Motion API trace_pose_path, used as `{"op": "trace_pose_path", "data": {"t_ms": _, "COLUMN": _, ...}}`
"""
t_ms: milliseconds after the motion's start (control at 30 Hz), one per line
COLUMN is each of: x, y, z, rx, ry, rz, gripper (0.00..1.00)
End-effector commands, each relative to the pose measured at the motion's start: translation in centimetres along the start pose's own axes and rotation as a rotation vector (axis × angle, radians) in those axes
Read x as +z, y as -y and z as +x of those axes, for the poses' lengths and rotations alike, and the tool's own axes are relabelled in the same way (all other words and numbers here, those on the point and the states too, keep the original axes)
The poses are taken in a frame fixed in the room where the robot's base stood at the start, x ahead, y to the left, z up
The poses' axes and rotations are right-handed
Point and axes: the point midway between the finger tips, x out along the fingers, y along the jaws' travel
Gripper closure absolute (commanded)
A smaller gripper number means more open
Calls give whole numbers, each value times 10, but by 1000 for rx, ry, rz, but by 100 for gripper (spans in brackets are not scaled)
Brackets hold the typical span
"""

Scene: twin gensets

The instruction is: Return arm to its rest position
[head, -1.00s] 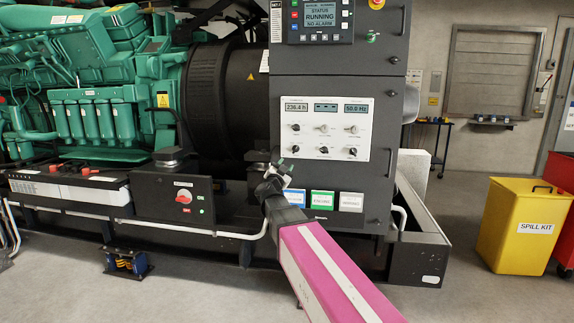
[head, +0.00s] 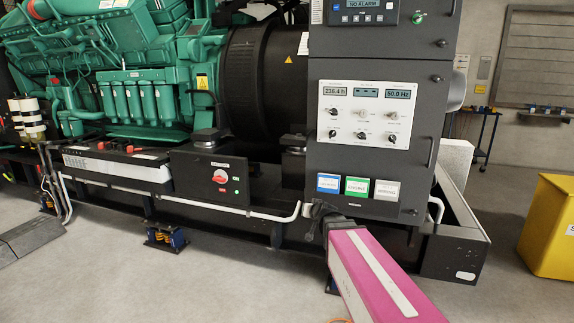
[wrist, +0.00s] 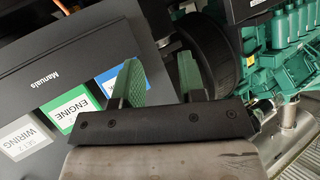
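My arm, with a pink and white link, reaches up from the bottom right of the head view. My gripper (head: 318,208) is at its far end, low in front of the black control cabinet (head: 322,150), near the cabinet's lower left edge. In the wrist view my gripper (wrist: 160,80) shows two green-padded fingers standing apart with nothing between them. The cabinet's manuals panel (wrist: 60,90) with blue, green and white labels is to the left of the fingers there. I cannot tell how close the fingers are to the cabinet.
The green engine (head: 130,80) and its black base frame run along the left. A yellow spill kit bin (head: 548,225) stands at right.

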Motion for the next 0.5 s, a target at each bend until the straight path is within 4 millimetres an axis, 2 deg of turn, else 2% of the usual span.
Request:
{"op": "trace_pose_path", "data": {"t_ms": 33, "x": 28, "y": -8, "z": -8, "rx": 3, "ry": 98, "rz": -9, "gripper": 63}}
{"op": "trace_pose_path", "data": {"t_ms": 100, "x": 65, "y": -18, "z": -18, "rx": 14, "ry": 245, "rz": -21, "gripper": 63}}
{"op": "trace_pose_path", "data": {"t_ms": 167, "x": 95, "y": -29, "z": -31, "rx": 32, "ry": 371, "rz": -27, "gripper": 63}}
{"op": "trace_pose_path", "data": {"t_ms": 300, "x": 161, "y": -56, "z": -69, "rx": 104, "ry": 661, "rz": -27, "gripper": 63}}
{"op": "trace_pose_path", "data": {"t_ms": 400, "x": 196, "y": -74, "z": -99, "rx": 168, "ry": 837, "rz": -22, "gripper": 63}}
{"op": "trace_pose_path", "data": {"t_ms": 500, "x": 219, "y": -87, "z": -124, "rx": 225, "ry": 968, "rz": -14, "gripper": 63}}
